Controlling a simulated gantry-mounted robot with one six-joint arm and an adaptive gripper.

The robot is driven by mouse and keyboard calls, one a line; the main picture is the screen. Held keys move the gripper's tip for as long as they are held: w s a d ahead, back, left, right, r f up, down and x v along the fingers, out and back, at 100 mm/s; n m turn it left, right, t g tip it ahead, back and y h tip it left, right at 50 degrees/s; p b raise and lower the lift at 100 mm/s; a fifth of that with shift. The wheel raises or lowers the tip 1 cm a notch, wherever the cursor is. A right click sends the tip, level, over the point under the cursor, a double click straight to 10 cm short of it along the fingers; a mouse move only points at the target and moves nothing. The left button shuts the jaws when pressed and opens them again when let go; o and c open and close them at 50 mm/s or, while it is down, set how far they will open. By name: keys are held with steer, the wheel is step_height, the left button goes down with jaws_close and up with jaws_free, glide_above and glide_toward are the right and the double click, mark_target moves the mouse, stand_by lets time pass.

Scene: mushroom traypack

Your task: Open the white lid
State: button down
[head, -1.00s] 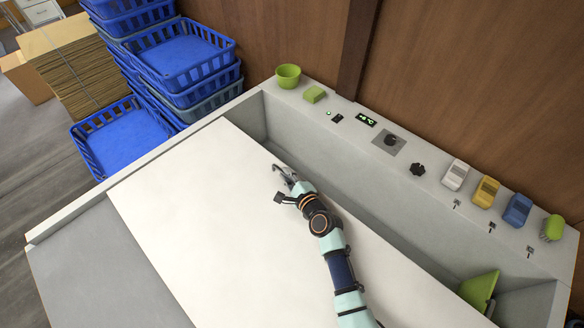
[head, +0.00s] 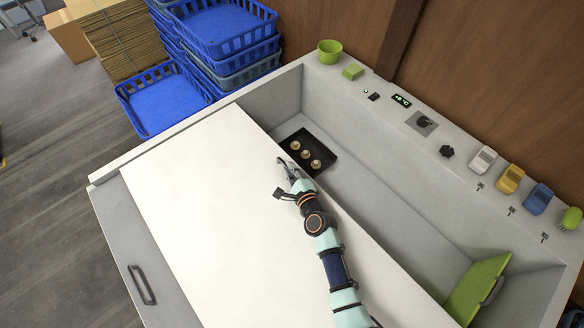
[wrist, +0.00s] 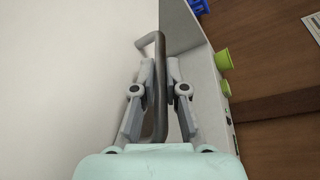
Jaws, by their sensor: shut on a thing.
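The white lid (head: 215,210) is a large flat panel covering the left and front part of the grey basin. Its far right edge lies along the open part of the basin. My gripper (head: 285,165) is at that edge. In the wrist view my gripper (wrist: 160,75) is shut on the lid's dark bar handle (wrist: 160,90), with a finger on each side of it. The white lid surface (wrist: 70,70) fills the left of that view. In the head view my gripper mostly hides the handle.
A black tray (head: 318,170) with 3 mushrooms (head: 304,154) sits in the uncovered basin (head: 390,215). A green board (head: 478,285) leans at its right end. The back ledge holds a green bowl (head: 329,52), a knob (head: 423,122) and several brushes (head: 510,179). Blue crates (head: 225,30) stand behind.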

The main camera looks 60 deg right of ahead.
steer(key=c, duration=1.5)
jaws_free()
steer(key=v, duration=1.2)
steer(key=shift+r, duration=0.1)
